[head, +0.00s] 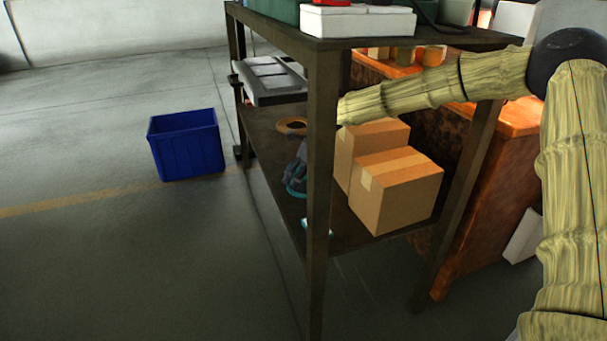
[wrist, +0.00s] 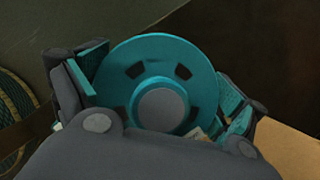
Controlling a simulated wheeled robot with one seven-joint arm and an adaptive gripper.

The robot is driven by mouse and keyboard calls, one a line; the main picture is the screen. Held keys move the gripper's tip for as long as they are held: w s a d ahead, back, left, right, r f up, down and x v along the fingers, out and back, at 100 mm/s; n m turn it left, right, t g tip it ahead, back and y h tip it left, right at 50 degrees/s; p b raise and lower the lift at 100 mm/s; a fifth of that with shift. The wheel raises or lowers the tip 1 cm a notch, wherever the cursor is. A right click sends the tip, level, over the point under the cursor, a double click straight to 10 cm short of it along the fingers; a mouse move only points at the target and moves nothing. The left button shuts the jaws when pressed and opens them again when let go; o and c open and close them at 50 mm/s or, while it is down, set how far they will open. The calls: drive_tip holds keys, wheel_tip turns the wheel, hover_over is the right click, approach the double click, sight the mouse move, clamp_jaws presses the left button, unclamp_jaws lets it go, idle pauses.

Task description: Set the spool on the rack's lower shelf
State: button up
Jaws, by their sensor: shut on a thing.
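The spool (wrist: 158,58) is teal with dark slots and a grey hub. In the wrist view it sits between the two fingers of my gripper (wrist: 160,82), which is shut on it. In the head view, my gripper (head: 296,177) is inside the rack, just above its lower shelf (head: 267,140) and left of the cardboard boxes. The rack's front post (head: 322,150) hides part of my gripper and the spool there. I cannot tell whether the spool touches the shelf.
Two cardboard boxes (head: 396,190) stand right of my gripper. A ring-shaped coil (head: 292,126) and a grey case (head: 270,82) lie farther back. The upper shelf (head: 450,42) is overhead. A small teal-and-white item (head: 309,227) shows beside the post. A blue bin (head: 187,145) stands on the floor.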

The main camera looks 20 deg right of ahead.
drive_tip(key=w+b, duration=0.1)
drive_tip(key=w, duration=0.2)
drive_tip(key=w+d+b, duration=0.1)
drive_tip(key=w, duration=0.3)
drive_tip(key=w+f+b, duration=0.1)
drive_tip(key=w+b, duration=0.1)
drive_tip(key=w, duration=0.1)
drive_tip(key=shift+w+d, duration=0.2)
drive_tip(key=shift+d, duration=0.15)
drive_tip(key=shift+f+b, duration=1.4)
drive_tip(key=shift+f, duration=0.25)
drive_tip(key=o, duration=1.3)
drive_tip(key=shift+f, duration=0.1)
drive_tip(key=shift+o, duration=0.2)
drive_tip(key=p+v, duration=0.4)
drive_tip(key=v, duration=0.3)
drive_tip(key=shift+r, duration=0.25)
drive_tip(key=shift+s+d, duration=0.15)
